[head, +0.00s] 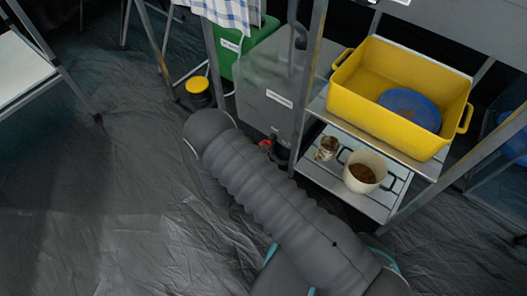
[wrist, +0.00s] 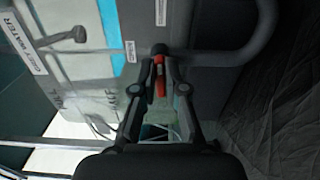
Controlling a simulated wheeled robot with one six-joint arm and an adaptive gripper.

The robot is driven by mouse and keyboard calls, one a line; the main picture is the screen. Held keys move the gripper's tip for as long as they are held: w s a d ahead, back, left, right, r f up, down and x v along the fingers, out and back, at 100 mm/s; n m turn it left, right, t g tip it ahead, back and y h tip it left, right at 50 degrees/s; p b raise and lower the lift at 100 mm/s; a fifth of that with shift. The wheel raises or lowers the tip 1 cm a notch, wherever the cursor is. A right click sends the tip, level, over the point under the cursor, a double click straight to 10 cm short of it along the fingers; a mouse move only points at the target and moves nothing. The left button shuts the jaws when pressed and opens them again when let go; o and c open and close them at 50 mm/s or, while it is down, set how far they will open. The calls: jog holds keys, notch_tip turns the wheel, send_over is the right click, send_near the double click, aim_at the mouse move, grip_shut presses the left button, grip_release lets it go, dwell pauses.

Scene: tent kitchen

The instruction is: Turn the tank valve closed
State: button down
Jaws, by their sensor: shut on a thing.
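The grey tank (head: 262,103) stands on the floor behind my arm, and its grey-water label shows in the wrist view. The red valve handle (wrist: 160,74) hangs from a dark valve body (wrist: 159,49) at the tank's face. In the head view only a small bit of the red handle (head: 265,143) shows low on the tank. My gripper (wrist: 159,70) is shut on the red handle, with one finger on each side. In the wrist view the handle runs roughly up and down the picture. My arm hides most of the gripper in the head view.
A metal shelf holds a yellow tub (head: 350,105) with a blue item. Below are a white pot (head: 364,171) and a small can (head: 327,148). A yellow-capped container (head: 198,91) stands left of the tank. A grey hose (wrist: 258,35) curves beside the valve. Floor at left is clear.

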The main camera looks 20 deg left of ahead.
jog(key=shift+d+f+m, duration=0.1)
jog(key=shift+m, duration=0.4)
jog(key=c, duration=1.2)
grip_release()
jog(key=v, duration=1.2)
